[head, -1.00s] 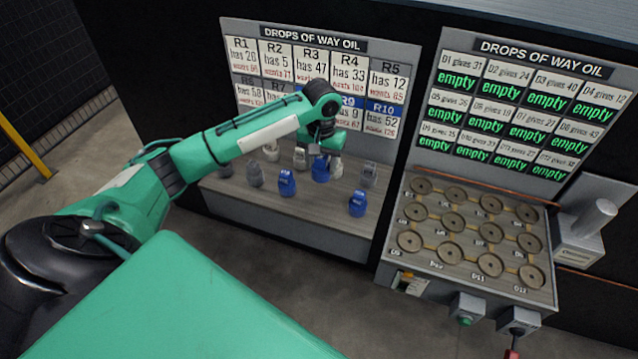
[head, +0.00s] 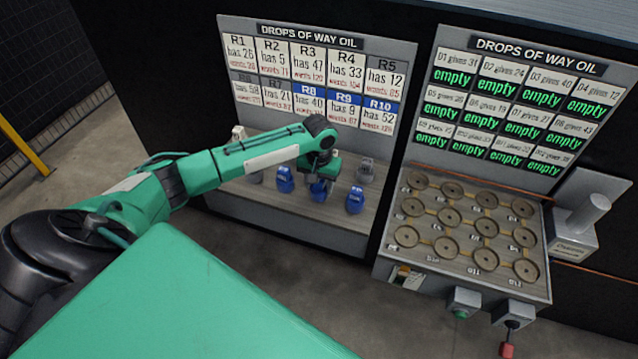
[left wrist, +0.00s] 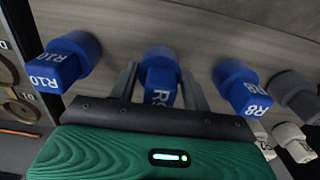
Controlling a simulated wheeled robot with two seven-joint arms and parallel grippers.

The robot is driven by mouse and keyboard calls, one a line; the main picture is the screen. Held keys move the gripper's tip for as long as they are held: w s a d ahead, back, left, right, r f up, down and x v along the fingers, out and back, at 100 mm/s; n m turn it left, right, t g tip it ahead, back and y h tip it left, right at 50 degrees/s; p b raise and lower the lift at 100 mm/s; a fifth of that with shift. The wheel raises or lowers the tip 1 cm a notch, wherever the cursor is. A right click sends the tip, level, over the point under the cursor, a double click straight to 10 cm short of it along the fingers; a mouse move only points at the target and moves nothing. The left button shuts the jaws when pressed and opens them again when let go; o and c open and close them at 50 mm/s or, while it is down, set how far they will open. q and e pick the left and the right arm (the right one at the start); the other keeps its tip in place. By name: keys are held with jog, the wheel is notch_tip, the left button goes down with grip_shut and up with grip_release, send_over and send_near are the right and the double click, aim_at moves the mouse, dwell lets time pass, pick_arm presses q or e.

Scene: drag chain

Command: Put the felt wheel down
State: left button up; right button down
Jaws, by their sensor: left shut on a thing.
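My left gripper (head: 319,182) reaches over the grey shelf and is shut on a blue piece (head: 318,192). In the left wrist view the two fingers stand on either side of this blue piece (left wrist: 161,72), whose label looks like R9. It is upright between blue piece R10 (left wrist: 66,62) and blue piece R8 (left wrist: 240,86), apart from both. In the head view it lines up with them, at or just above the shelf; I cannot tell if its base touches. Nothing here is plainly marked as a felt wheel. My right gripper is not in view.
A grey piece (head: 365,172) stands behind R10 (head: 355,199), and R8 (head: 285,178) stands on the left. White and grey pieces sit further back. A panel with round sockets (head: 448,247) is on the right. The shelf's front strip (head: 300,215) is clear.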

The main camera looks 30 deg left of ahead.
pick_arm(q)
jog(key=o, duration=1)
jog(key=shift+f, duration=0.1)
jog(key=shift+o, duration=0.2)
notch_tip(320, 180, up, 12)
jog(key=shift+r+b, duration=0.2)
jog(key=shift+b, duration=0.55)
